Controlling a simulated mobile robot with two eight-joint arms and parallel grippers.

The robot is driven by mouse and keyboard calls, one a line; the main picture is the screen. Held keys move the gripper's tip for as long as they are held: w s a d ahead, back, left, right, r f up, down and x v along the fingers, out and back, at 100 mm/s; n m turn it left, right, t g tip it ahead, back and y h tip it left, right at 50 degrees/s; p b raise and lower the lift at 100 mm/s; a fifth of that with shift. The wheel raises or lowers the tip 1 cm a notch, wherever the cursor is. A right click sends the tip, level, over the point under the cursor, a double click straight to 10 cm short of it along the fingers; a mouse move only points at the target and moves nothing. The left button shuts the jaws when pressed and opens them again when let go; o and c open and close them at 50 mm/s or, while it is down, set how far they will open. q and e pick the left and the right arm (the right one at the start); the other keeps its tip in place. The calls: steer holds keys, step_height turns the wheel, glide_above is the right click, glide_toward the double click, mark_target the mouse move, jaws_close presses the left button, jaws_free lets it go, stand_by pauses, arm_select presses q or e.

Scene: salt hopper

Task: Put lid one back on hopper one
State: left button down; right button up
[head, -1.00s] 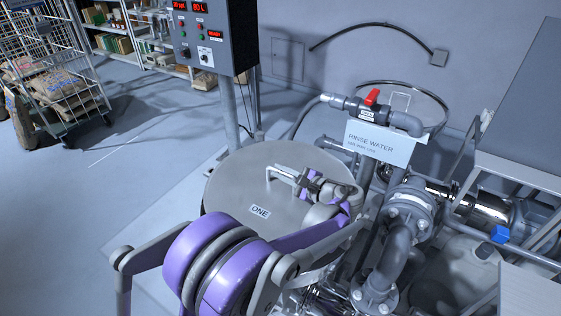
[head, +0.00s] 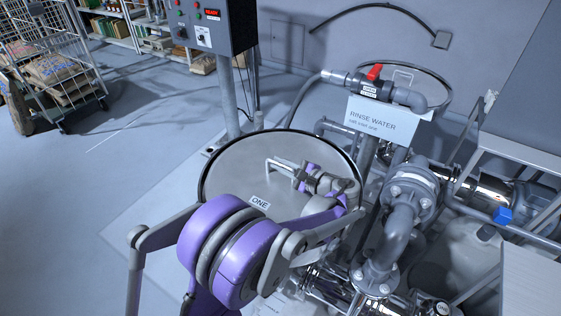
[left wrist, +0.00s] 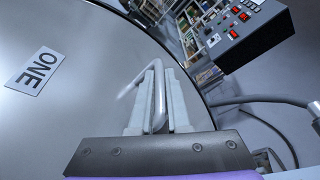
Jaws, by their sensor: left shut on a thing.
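Lid one (head: 240,165) is a round grey metal disc labelled ONE, in the middle of the head view; it also fills the left of the left wrist view (left wrist: 75,95). A dark rim borders it. It lies about level over hopper one, whose body is mostly hidden beneath the lid and my arm. I cannot tell whether the lid rests fully on the hopper or sits slightly above it. My left gripper (head: 305,181) is shut on the lid's bar handle (head: 283,162), with the handle between its fingers (left wrist: 152,105). My right gripper is not in view.
Grey pipes and a valve with a red handle (head: 375,72) crowd the right, near a RINSE WATER sign (head: 387,121). A control box (head: 215,25) on a post stands behind the lid. A wire cart (head: 60,75) stands far left; the floor between is clear.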

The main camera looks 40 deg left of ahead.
arm_select(q)
steer(key=shift+f+b, duration=0.4)
steer(key=shift+f, duration=0.25)
stand_by(0.4)
steer(key=c, duration=0.8)
jaws_free()
